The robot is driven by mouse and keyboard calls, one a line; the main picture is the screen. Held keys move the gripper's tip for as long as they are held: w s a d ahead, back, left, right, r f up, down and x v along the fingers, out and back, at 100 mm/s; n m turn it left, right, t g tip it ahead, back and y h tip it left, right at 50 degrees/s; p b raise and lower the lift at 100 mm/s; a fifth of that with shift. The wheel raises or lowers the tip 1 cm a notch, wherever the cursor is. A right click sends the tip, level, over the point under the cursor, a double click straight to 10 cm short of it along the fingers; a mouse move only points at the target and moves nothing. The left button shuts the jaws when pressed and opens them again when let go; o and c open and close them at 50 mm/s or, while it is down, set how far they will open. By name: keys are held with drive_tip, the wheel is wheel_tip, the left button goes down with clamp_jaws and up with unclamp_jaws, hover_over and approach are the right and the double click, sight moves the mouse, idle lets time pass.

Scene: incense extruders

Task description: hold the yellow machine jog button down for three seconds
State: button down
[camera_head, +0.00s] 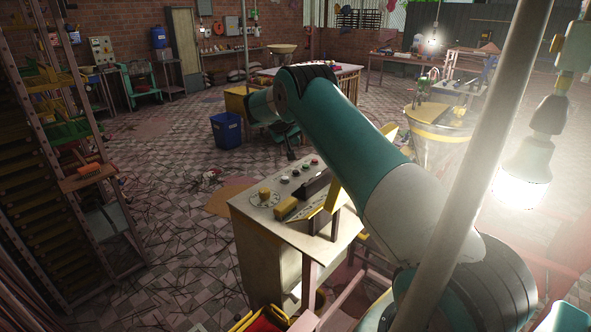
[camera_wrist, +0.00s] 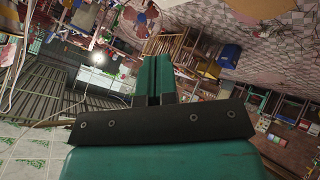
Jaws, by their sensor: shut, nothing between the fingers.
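On the panel's left is a round yellow knob or button (camera_head: 264,195) on a pale plate. I cannot tell for sure which is the jog button. My gripper (camera_wrist: 153,60) shows in the wrist view with its teal fingers together and nothing between them. I cannot make out the panel in the wrist view.
My arm crosses above the panel's right side in the head view. A pale pole (camera_head: 470,170) stands in front at the right. A rack (camera_head: 45,170) stands at left, and a blue bin (camera_head: 227,130) behind the cabinet. Tiled floor left of the cabinet is open, with scattered sticks.

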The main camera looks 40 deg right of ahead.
sight(294, 171)
idle(0.3)
drive_tip(key=shift+a+f+b, duration=0.1)
drive_tip(key=shift+f+b, duration=2.35)
drive_tip(key=shift+f, duration=1.95)
drive_tip(key=shift+f+b, duration=0.4)
drive_tip(key=shift+b, duration=0.05)
drive_tip(key=shift+f+b, duration=0.4)
drive_tip(key=shift+f, duration=0.1)
idle(2.3)
